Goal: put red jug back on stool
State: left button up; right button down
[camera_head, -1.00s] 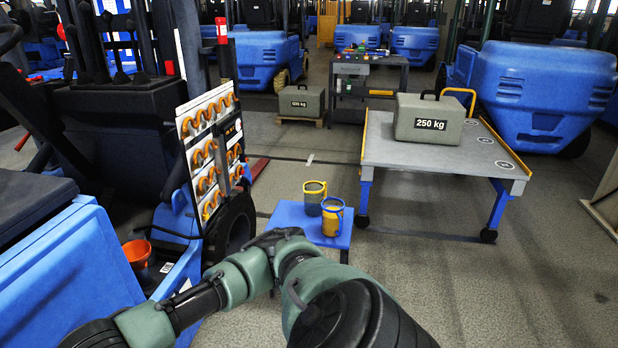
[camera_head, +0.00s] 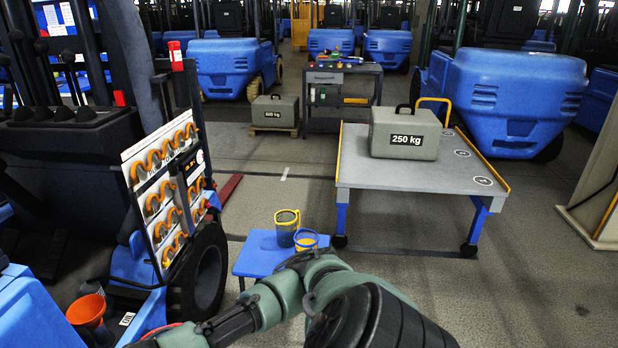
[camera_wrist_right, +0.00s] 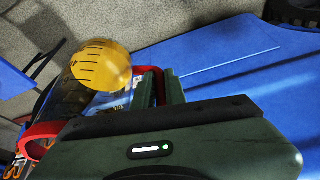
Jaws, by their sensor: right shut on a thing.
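The blue stool (camera_head: 247,262) stands low on the floor in the middle of the head view. A yellow-rimmed jug (camera_head: 286,226) and a blue-rimmed jug with yellow inside (camera_head: 306,240) stand on it. In the right wrist view my right gripper (camera_wrist_right: 160,88) is shut on the handle of the red jug (camera_wrist_right: 40,132). The jug's body is see-through, with a red rim and a yellow disc with dark marks. It looks tilted in this view. In the head view my right arm crosses the bottom and its gripper is out of clear sight. My left gripper is not seen.
A forklift (camera_head: 205,270) with a board of orange hooks stands left of the stool. An orange funnel-like vessel (camera_head: 88,310) is at lower left. A grey wheeled table (camera_head: 455,178) with a 250 kg weight (camera_head: 404,140) stands right of the stool.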

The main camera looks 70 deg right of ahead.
aim_at(277, 264)
jog(key=l+z, duration=0.15)
jog(key=l, duration=0.25)
jog(key=i+l+z, duration=0.15)
jog(key=l, duration=0.2)
jog(key=i+l+z, duration=0.15)
jog(key=l, duration=0.2)
jog(key=l+z, duration=0.1)
jog(key=l, duration=0.3)
jog(key=i+l+z, duration=0.3)
jog(key=l, duration=0.35)
